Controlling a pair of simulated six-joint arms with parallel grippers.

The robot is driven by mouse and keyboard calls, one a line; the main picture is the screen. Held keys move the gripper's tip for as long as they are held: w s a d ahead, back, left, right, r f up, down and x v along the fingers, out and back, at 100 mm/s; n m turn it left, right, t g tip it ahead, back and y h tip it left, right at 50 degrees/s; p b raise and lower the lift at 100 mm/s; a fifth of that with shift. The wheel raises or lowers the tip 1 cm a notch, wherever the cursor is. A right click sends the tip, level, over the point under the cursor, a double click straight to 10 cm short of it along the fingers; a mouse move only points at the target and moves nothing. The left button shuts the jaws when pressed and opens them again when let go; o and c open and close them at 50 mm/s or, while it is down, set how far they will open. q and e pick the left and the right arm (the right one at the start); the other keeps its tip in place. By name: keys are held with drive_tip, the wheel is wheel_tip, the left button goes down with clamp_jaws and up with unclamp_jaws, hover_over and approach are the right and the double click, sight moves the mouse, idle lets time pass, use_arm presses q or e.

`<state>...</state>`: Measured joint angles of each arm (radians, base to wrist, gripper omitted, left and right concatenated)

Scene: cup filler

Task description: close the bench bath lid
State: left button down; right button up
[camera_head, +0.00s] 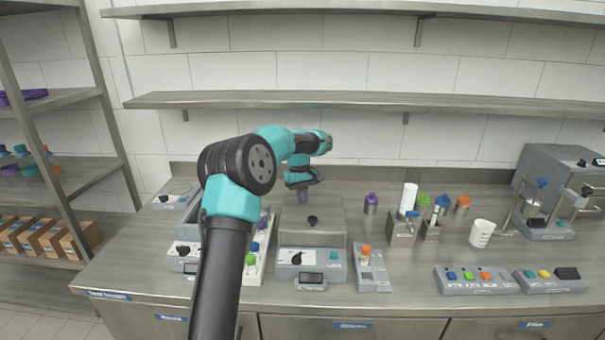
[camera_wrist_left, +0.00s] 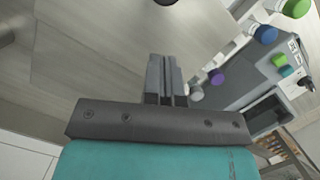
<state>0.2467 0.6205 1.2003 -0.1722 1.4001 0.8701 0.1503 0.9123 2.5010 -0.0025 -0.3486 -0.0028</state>
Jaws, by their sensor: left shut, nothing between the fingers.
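The bench bath (camera_head: 330,266) stands on the bench in the middle of the head view, a grey box with a black dial and small display in front. Its grey lid (camera_head: 330,227) with a black knob (camera_head: 312,220) lies over the top. I cannot tell if it is fully flush. My left gripper (camera_head: 305,195) is shut and empty, pointing down near the lid's rear part, behind the knob. In the left wrist view, the shut fingers (camera_wrist_left: 169,66) show in front of a broad pale surface, with part of a dark knob (camera_wrist_left: 168,3) at the top edge. Contact cannot be told.
A rack with colored-cap vials (camera_head: 254,258) stands left of the bath, and a small device with an orange-capped vial (camera_head: 366,252) stands right. A white cup (camera_head: 481,233) and button panels (camera_head: 477,280) are farther right. A wall shelf (camera_head: 350,99) runs behind.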

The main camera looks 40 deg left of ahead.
use_arm(q)
drive_tip(key=s+v, duration=0.1)
drive_tip(key=v, duration=0.7)
drive_tip(key=shift+w+r, duration=0.3)
drive_tip(key=shift+w, duration=0.25)
